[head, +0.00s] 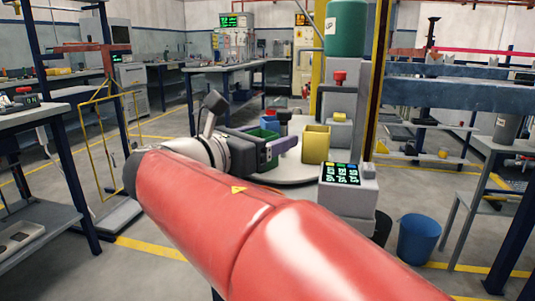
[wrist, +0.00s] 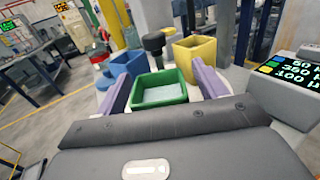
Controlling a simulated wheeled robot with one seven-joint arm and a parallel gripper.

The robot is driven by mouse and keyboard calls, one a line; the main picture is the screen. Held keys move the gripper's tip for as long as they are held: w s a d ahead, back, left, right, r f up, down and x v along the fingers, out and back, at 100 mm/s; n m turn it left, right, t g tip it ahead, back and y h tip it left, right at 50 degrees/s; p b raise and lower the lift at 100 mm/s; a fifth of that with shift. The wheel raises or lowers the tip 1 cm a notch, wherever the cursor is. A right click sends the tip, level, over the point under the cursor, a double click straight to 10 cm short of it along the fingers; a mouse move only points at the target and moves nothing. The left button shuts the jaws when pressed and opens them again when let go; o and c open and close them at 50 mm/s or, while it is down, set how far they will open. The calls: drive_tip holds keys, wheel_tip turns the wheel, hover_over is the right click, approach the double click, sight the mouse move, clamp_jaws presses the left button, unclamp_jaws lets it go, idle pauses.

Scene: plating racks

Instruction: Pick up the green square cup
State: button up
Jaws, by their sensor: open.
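The green square cup (wrist: 160,90) is between the two purple fingers of my gripper (wrist: 158,84) in the wrist view, with its open top facing the camera. The fingers are apart, with a small gap showing on each side of the cup. In the head view the green cup (head: 265,134) shows only partly behind my gripper (head: 278,144), above the round light table. Whether the fingers touch it cannot be told.
A yellow square cup (head: 316,144) stands just right of my gripper; it is also in the wrist view (wrist: 194,58). A blue cup (wrist: 122,67) is at the left. A box with a lit display (head: 342,174) stands at the right of the round table (head: 290,171).

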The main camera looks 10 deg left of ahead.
drive_tip(key=c, duration=1.1)
drive_tip(key=shift+r, duration=0.1)
wheel_tip(320, 180, up, 10)
drive_tip(key=p, duration=0.2)
